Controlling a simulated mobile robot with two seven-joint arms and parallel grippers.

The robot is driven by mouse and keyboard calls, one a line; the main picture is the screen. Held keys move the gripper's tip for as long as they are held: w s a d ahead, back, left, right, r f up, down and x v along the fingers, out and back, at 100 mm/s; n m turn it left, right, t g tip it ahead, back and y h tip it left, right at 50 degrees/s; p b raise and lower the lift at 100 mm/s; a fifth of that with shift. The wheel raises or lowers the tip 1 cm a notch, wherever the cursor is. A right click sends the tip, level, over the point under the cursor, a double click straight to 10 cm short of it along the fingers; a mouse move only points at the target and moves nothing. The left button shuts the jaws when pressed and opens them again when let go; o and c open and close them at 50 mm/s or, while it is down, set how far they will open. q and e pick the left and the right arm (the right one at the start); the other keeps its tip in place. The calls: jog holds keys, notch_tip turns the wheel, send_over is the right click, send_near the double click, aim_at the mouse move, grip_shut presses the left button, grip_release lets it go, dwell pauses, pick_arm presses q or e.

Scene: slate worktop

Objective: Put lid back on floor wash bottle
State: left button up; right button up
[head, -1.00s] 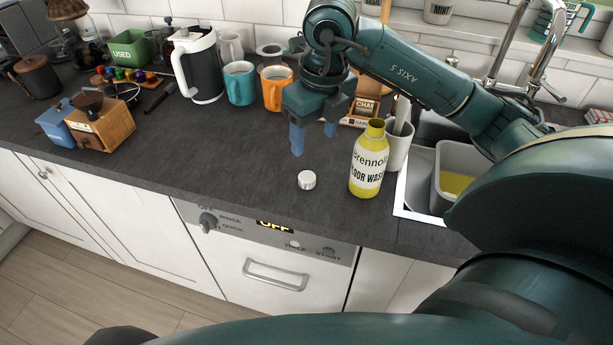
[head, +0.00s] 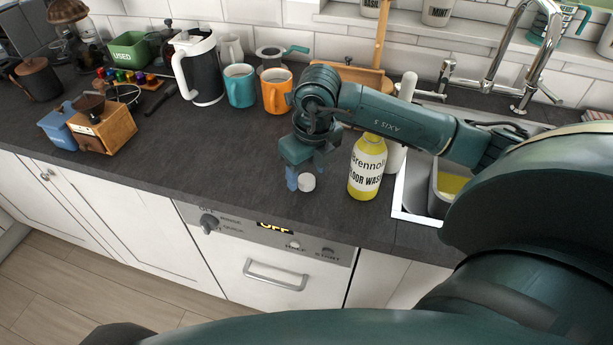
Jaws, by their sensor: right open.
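The yellow floor wash bottle (head: 366,168) stands upright on the dark worktop, with a white label; my right arm partly covers its top. The small white lid (head: 307,183) lies on the worktop to the left of the bottle, near the front edge. My right gripper (head: 302,178) is open and low at the lid, with one blue finger just left of it. The other finger is mostly hidden, so I cannot tell whether the fingers touch the lid. My left gripper is not in view.
An orange mug (head: 276,91), a teal mug (head: 240,86) and a kettle (head: 198,68) stand behind. The sink (head: 425,196) is right of the bottle. A wooden grinder (head: 102,126) stands at the left. The worktop between grinder and lid is clear.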

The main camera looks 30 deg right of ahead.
jog(key=shift+w+f, duration=0.1)
jog(key=shift+f, duration=0.65)
jog(key=c, duration=1.1)
